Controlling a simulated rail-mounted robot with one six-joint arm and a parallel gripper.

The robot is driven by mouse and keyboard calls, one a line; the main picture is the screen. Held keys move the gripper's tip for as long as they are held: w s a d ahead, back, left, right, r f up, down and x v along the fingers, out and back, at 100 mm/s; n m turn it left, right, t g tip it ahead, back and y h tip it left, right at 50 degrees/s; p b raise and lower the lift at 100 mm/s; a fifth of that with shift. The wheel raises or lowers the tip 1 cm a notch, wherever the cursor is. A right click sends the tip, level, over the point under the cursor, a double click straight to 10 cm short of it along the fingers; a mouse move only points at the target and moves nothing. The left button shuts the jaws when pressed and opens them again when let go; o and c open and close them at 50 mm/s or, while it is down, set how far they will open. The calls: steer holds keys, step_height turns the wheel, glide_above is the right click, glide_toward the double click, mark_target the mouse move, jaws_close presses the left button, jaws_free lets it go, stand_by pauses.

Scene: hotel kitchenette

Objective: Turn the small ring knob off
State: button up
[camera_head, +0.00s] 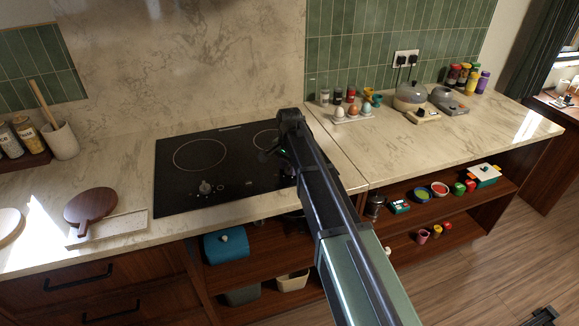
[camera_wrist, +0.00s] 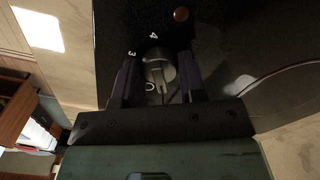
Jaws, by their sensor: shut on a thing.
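The black cooktop (camera_head: 225,150) is set in the marble counter, with a large ring on its left and a smaller ring at its right back. My gripper (camera_wrist: 160,78) is shut on a grey round knob (camera_wrist: 157,68) near the cooktop's right front, one dark finger on each side. White marks 3 and 4 show beside the knob, and a partly covered round mark lies near its lower left. The knob's pointer is hard to make out. In the head view my arm hides this knob. Another knob (camera_head: 205,187) stands free at the left front of the cooktop.
A wooden paddle board (camera_head: 90,206) lies on the counter left of the cooktop. Right of it are an egg tray (camera_head: 353,117), jars and a grey-lidded pot (camera_head: 410,95). A blue box (camera_head: 226,246) sits on the shelf below.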

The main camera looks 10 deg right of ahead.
steer(key=shift+n, duration=0.3)
steer(key=n, duration=1.1)
steer(key=shift+n, duration=0.3)
stand_by(0.4)
steer(key=o, duration=0.9)
